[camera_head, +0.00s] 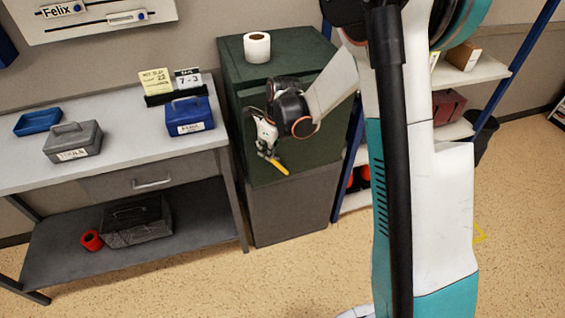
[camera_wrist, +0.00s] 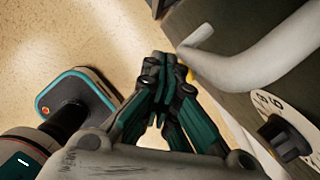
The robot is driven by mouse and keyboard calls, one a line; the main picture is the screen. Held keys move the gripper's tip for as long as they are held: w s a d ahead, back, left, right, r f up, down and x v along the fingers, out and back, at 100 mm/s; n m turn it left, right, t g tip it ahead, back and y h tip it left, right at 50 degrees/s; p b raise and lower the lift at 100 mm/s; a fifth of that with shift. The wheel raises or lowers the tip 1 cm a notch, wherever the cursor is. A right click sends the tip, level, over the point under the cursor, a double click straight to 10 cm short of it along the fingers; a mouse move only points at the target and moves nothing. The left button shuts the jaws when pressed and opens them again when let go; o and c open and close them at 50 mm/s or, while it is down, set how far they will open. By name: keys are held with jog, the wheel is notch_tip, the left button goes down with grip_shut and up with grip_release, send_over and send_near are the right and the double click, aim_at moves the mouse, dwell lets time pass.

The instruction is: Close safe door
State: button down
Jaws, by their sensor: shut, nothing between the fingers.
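The dark green safe (camera_head: 262,78) stands on a grey base beside the desk, with its door (camera_head: 318,140) on the front. I cannot tell whether the door is flush with its frame. In the wrist view the door's dark face (camera_wrist: 240,35) carries a pale bent handle (camera_wrist: 255,62) and a white dial with a black knob (camera_wrist: 286,136). My gripper (camera_head: 268,155) is in front of the door, pointing down, fingers shut and empty. In the wrist view my fingertips (camera_wrist: 165,65) are left of the handle; contact is unclear. A yellow bar (camera_head: 280,168) shows beside the fingertips.
A white paper roll (camera_head: 257,48) stands on the safe. The desk (camera_head: 120,155) at left holds a blue cash box (camera_head: 189,116), a grey box (camera_head: 72,142) and a blue tray (camera_head: 38,123). Blue-framed shelves (camera_head: 470,72) stand at right. The floor in front is clear.

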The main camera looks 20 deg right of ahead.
jog(key=shift+w+a+r, duration=0.1)
jog(key=shift+w+a, duration=0.1)
jog(key=shift+w, duration=0.5)
jog(key=shift+w+a+f, duration=0.1)
jog(key=shift+w+a, duration=0.15)
jog(key=shift+w, duration=0.45)
jog(key=shift+w+a+r, duration=0.1)
jog(key=shift+w+a, duration=0.1)
jog(key=shift+w, duration=0.5)
